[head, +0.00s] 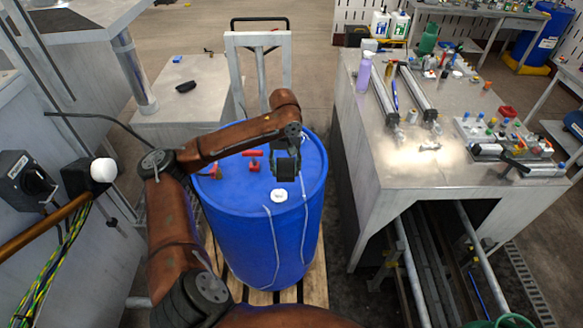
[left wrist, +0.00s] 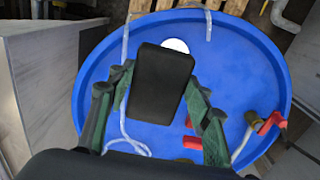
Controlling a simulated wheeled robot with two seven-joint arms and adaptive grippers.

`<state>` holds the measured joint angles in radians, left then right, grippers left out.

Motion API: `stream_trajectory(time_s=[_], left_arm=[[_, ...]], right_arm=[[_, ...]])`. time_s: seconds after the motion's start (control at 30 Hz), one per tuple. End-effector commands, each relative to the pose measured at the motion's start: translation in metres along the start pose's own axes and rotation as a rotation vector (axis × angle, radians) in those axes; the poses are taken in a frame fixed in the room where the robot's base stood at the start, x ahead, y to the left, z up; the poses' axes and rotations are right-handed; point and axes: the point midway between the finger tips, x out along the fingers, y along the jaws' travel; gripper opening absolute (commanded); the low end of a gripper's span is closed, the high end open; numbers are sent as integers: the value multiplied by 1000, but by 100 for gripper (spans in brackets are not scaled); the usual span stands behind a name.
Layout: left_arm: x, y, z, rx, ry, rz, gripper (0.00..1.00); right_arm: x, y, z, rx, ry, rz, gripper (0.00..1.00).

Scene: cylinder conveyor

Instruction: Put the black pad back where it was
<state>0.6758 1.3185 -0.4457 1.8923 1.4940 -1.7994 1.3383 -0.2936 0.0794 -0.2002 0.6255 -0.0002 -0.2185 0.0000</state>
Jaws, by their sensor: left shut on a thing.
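My left gripper (head: 287,150) hangs over the top of a blue drum (head: 240,232), shut on the black pad (left wrist: 160,83). In the left wrist view the pad is a dark rounded block held between the two green-lined fingers. In the head view the pad (head: 286,168) shows as a dark shape at the gripper's lower end, above the drum lid. I cannot tell the exact gap between pad and lid. A white cap (head: 279,195) on the lid is just in front of the pad. My right gripper is not in view.
Red valve fittings (head: 255,160) and pale cords lie on the drum lid, close to the gripper. The drum stands on a wooden pallet (head: 312,278). A low metal table (head: 165,108) with a small black item (head: 186,86) is behind left. A cluttered workbench (head: 375,170) stands right.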

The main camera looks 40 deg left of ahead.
Motion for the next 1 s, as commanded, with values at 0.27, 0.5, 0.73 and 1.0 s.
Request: stream_trajectory(time_s=[0.27, 0.5, 0.73, 1.0], left_arm=[[28, 14, -62, -1, -2, 1, 23], [68, 20, -100, 0, -2, -1, 23], [87, 23, -116, 2, -1, 0, 23], [111, 22, -121, 3, -1, -3, 23]], right_arm=[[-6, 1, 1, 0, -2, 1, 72], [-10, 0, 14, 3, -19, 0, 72], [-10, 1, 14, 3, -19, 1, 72], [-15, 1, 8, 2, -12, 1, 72]])
